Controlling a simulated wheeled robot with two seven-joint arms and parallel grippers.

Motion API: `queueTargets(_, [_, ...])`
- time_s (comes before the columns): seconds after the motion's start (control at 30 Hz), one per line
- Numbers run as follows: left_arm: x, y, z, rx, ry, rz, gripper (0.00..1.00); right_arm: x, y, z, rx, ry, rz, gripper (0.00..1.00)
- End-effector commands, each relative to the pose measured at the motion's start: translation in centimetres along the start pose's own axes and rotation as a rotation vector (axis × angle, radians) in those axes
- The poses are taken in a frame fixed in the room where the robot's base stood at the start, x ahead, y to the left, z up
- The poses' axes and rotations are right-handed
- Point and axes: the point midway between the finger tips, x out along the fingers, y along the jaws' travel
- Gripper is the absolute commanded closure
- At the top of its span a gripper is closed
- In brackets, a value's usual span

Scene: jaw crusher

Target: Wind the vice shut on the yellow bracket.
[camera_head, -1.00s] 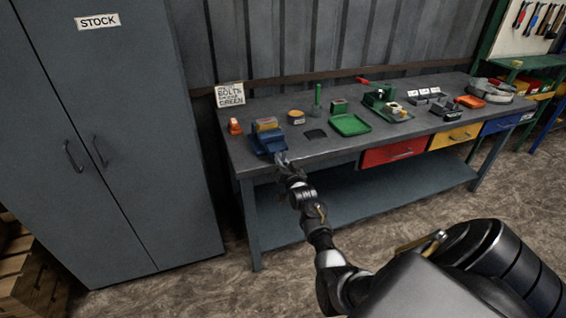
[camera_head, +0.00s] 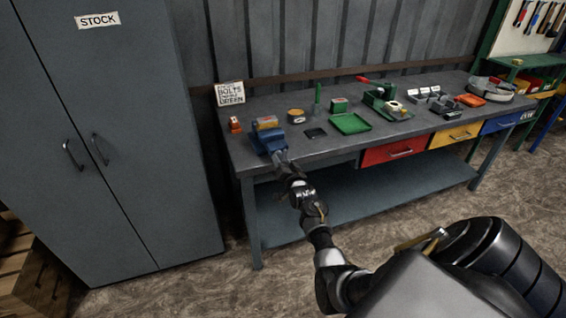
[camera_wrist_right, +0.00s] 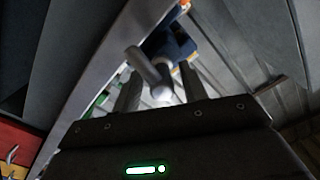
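The blue vice (camera_head: 270,141) stands at the front left corner of the workbench and also shows in the right wrist view (camera_wrist_right: 176,42). The yellow bracket (camera_head: 266,123) sits at the top of the vice, at its jaws; whether the jaws touch it is too small to tell. My right gripper (camera_head: 281,159) is at the front of the vice. In the right wrist view its two fingers (camera_wrist_right: 158,88) are apart, with the grey vice handle (camera_wrist_right: 147,68) just beyond and between their tips. Contact with the handle cannot be made out. My left gripper is out of view.
A sign (camera_head: 230,94) stands behind. A stock cabinet (camera_head: 120,150) is at the left. Floor in front of the bench is clear.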

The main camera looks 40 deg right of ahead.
Motion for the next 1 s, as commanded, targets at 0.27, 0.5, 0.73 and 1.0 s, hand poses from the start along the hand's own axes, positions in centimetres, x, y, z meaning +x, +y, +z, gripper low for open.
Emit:
queueTargets(0.27, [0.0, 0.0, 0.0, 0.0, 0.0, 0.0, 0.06, -0.3, 0.0, -0.1, -0.001, 0.001, -0.001, 0.57])
queueTargets(0.5, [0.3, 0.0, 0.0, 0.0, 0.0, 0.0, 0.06, -3.8, 0.1, 0.1, -0.002, 0.001, 0.0, 0.57])
queueTargets(0.73, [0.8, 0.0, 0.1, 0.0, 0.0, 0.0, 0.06, -8.2, 0.1, 0.1, -0.001, 0.0, 0.0, 0.57])
queueTargets(1.0, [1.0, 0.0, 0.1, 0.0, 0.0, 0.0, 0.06, -10.8, 0.0, 0.0, -0.001, 0.0, 0.0, 0.57])
